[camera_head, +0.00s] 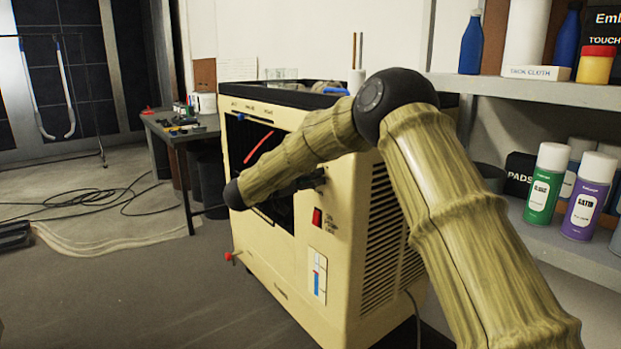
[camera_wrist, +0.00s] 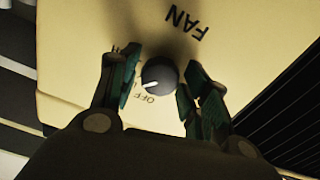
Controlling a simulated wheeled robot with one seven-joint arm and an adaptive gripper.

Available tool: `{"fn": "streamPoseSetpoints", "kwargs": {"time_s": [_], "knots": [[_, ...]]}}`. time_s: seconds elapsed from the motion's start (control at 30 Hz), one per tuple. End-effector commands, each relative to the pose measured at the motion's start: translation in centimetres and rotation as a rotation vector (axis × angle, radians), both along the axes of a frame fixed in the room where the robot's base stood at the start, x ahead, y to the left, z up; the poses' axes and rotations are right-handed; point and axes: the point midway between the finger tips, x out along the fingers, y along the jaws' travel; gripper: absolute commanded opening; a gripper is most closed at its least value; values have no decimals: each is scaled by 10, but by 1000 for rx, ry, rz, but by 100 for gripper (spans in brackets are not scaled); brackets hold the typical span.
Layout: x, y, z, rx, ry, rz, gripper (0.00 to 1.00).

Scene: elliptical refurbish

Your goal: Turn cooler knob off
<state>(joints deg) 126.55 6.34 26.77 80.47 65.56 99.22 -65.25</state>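The cream cooler (camera_head: 335,285) stands in the middle of the head view. Its black round knob (camera_wrist: 160,74) shows in the wrist view on a cream panel, with FAN printed beyond it and OFF printed beside its lower left edge. The knob's white pointer line slants to the lower left, close to the OFF print. My gripper (camera_wrist: 162,66) is open, one finger on each side of the knob, with narrow gaps that look clear of it. In the head view the knob is not visible, and only dark parts of my gripper show at the cooler's front.
A red switch (camera_head: 317,217) and a small label plate (camera_head: 318,275) are on the cooler's front. A red-tipped tap (camera_head: 230,256) juts out low at the left. Shelves with spray cans (camera_head: 547,183) stand at the right. A small table (camera_head: 180,132) and cables (camera_head: 85,200) are at the left.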

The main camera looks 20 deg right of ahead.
Motion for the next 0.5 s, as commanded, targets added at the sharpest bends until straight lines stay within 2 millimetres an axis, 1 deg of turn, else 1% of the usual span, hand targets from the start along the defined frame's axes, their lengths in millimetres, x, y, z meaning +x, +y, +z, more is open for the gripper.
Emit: {"fn": "streamPoseSetpoints", "kwargs": {"time_s": [0.03, 0.13, 0.5], "knots": [[0, 0, 0, 0, 0, 0, 31], [0, 0, 0, 0, 0, 0, 13], [0, 0, 3, -6, 18, 0, 12]]}}
